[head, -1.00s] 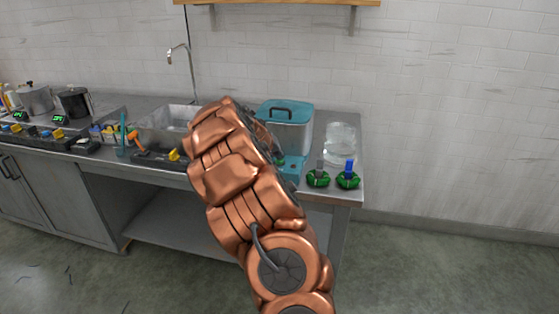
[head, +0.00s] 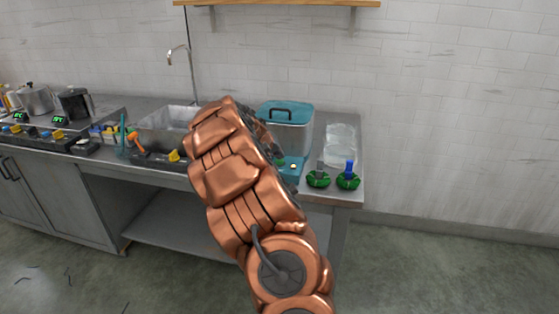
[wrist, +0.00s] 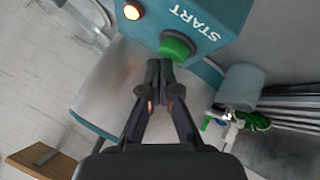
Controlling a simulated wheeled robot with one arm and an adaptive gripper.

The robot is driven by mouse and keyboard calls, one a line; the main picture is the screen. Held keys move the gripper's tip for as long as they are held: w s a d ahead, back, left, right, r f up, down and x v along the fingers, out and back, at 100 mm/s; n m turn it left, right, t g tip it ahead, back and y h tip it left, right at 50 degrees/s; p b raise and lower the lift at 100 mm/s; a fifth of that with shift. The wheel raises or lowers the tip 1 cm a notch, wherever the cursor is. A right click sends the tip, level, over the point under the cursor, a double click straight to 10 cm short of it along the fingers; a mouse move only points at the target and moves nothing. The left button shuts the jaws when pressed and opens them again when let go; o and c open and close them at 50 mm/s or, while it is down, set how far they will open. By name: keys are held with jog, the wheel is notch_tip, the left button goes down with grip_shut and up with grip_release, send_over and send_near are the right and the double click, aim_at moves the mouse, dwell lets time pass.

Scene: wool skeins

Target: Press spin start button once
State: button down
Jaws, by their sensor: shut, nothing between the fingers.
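The spin machine (head: 289,133) is a grey tub with a teal lid and a black handle, at the right end of the counter.
Green skeins, one with a grey tag (head: 318,179) and one with a blue tag (head: 348,180), lie at the counter's front right. A clear container (head: 341,146) is behind them. A sink (head: 165,125) is to the left. A shelf (head: 280,3) hangs above.

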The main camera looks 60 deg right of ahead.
jog(key=shift+r, duration=0.55)
jog(key=shift+r+p, duration=0.7)
jog(key=shift+r, duration=1.85)
